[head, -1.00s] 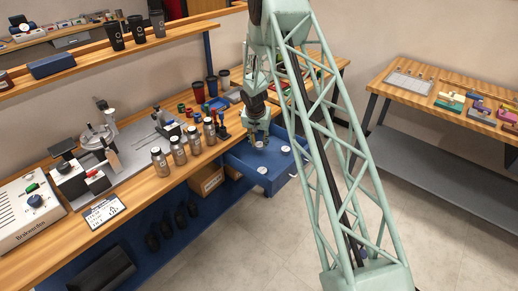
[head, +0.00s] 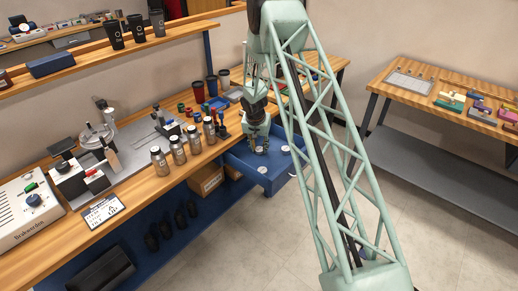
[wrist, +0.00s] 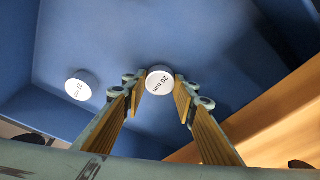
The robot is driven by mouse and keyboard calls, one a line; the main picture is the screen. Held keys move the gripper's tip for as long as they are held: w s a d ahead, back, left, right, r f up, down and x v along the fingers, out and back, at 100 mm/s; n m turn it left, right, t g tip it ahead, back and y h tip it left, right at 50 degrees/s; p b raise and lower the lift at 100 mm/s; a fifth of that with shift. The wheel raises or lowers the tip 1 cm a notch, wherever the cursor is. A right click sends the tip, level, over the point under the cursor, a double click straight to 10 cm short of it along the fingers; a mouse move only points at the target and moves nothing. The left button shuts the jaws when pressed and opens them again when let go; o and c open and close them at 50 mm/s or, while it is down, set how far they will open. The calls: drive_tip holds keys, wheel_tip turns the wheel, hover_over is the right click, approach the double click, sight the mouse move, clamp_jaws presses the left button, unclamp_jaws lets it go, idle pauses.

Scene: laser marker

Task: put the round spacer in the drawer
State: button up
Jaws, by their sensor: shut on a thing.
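The blue drawer (head: 276,159) is pulled out from under the workbench. My gripper (head: 260,148) reaches down into it. In the wrist view, my gripper (wrist: 161,88) is shut on a round white spacer (wrist: 160,78) marked "20 mm", held between the fingertips over the blue drawer floor (wrist: 150,35). I cannot tell whether this spacer touches the floor. A second white disc (wrist: 81,86), its marking hard to read, lies in the drawer to the left. In the head view, white discs show in the drawer at the front (head: 262,170) and the right (head: 285,148).
Several metal bottles (head: 178,150) stand on the wooden bench (head: 140,185) left of the drawer. A blue tray (head: 215,104) and cups are behind it. The floor to the right is clear.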

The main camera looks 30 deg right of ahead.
drive_tip(key=shift+f, duration=0.1)
drive_tip(key=o, duration=0.9)
drive_tip(key=shift+p+v, duration=0.75)
drive_tip(key=shift+v, duration=5.35)
